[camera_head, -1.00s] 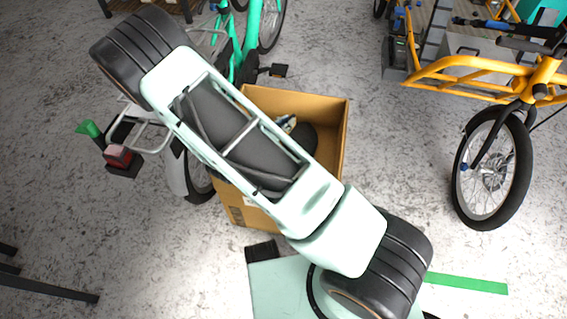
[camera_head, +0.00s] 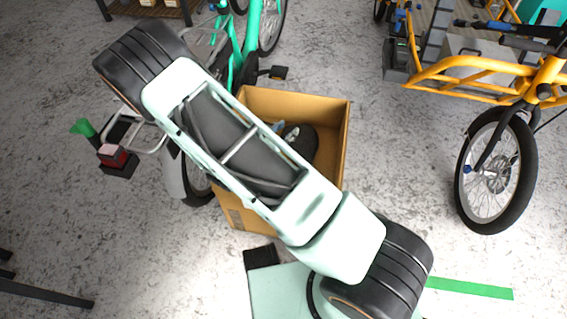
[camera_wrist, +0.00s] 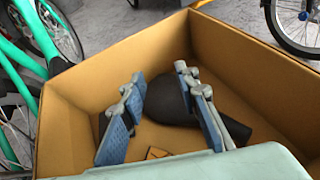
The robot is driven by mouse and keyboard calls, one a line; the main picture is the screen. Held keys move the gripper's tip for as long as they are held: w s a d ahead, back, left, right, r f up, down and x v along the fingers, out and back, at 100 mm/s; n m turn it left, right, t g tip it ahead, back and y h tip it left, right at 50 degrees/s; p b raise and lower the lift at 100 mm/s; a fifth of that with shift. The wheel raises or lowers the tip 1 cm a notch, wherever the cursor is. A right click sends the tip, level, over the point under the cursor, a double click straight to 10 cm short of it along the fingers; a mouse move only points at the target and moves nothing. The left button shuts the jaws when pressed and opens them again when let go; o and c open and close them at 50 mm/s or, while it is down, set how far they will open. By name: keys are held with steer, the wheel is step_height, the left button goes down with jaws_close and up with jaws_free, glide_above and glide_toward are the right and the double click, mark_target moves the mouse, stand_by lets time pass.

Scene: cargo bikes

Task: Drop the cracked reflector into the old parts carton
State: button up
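The old parts carton (camera_head: 335,150) is an open brown box below my arm, partly covered by it in the head view. In the wrist view its walls (camera_wrist: 75,95) surround my gripper (camera_wrist: 166,125). My gripper's two blue-padded fingers are spread apart with nothing held between them. A small orange piece (camera_wrist: 157,153), perhaps the cracked reflector, shows low between the fingers inside the carton; its lower part is cut off by a pale edge. In the head view my gripper is mostly hidden behind my arm.
A black saddle-like part (camera_wrist: 170,100) lies in the carton. A green bike (camera_head: 245,45) stands behind it, with a red lamp (camera_head: 112,156) at its rear rack. A yellow cargo bike (camera_head: 480,75) stands at right. Grey floor is clear between the carton and the yellow bike.

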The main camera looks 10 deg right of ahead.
steer(key=v, duration=1.2)
